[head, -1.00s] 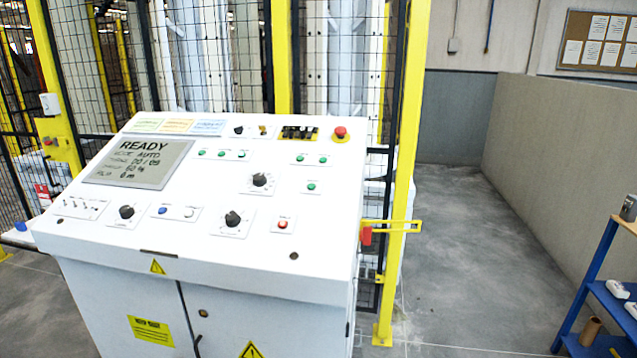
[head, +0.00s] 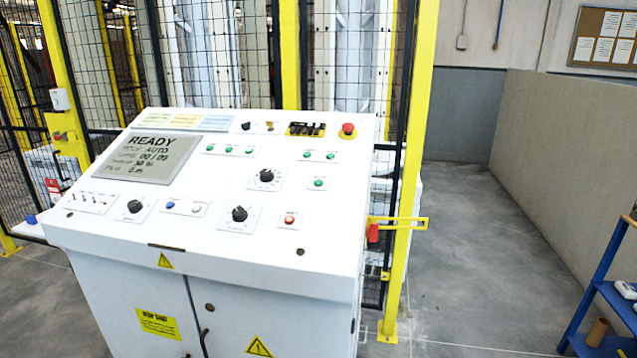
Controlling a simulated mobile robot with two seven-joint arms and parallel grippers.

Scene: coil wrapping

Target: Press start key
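A white control console (head: 130,238) with a sloped top stands in front of me. Its screen (head: 155,157) reads READY and AUTO. Several green buttons (head: 320,183) sit on the panel, with a blue button (head: 170,205) and a white button (head: 196,209) side by side at the lower middle. A red button (head: 289,220) is at the lower right, and a red emergency stop (head: 347,130) at the upper right. The button labels are too small to read, so I cannot tell which is the start key. Neither of my grippers is in view.
A yellow-framed mesh fence (head: 345,60) stands behind the console. A yellow latch with a red handle (head: 373,233) sticks out at its right. Open grey floor (head: 470,230) runs along a low wall (head: 545,150). A blue shelf (head: 590,290) stands at the right edge.

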